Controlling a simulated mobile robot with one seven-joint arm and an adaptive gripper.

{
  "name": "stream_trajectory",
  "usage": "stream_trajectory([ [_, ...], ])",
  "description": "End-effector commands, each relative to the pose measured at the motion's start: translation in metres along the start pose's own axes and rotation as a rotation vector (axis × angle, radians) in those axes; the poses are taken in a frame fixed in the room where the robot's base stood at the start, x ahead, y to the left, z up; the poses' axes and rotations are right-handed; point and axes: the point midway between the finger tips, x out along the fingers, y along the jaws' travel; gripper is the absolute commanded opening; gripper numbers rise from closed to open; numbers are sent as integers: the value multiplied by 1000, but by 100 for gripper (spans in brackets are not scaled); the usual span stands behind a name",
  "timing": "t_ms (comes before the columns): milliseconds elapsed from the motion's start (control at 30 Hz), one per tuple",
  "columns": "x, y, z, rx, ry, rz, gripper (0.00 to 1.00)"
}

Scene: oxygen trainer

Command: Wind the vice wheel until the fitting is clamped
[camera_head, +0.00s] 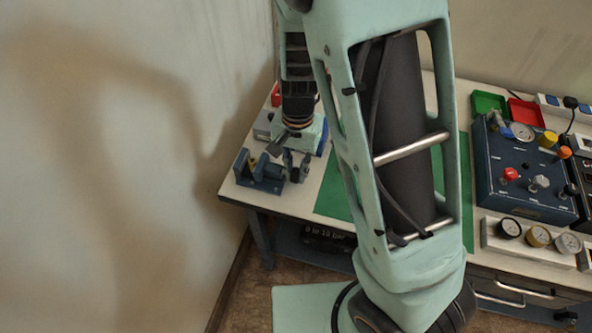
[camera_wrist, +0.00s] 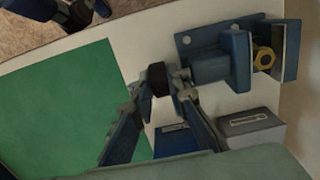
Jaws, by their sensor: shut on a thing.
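The blue vice (camera_wrist: 225,62) is bolted near the table's end and also shows in the head view (camera_head: 262,178). A brass fitting (camera_wrist: 264,58) sits between its jaws; I cannot tell whether both jaws touch it. It shows small in the head view (camera_head: 252,162). The dark vice wheel (camera_wrist: 157,79) is at the near end of the vice's screw, seen almost edge-on. My gripper (camera_wrist: 160,90) has its fingers on either side of the wheel and is shut on it. The fingers partly hide the wheel. In the head view my gripper (camera_head: 293,160) is beside the vice.
A grey box (camera_wrist: 252,128) stands close to my gripper. A green mat (camera_head: 335,190) covers the table's middle. A blue panel with knobs (camera_head: 520,170), several gauges (camera_head: 539,236) and green (camera_head: 488,102) and red (camera_head: 525,113) trays are at the right. A wall is left of the table.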

Motion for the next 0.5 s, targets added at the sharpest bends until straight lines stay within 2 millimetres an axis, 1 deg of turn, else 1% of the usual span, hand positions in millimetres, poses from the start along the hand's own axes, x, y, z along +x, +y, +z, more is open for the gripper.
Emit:
stream_trajectory([
  [167,1,1,-4,6,-102,-2,0],
  [500,1,1,-9,3,-394,-1,0],
])
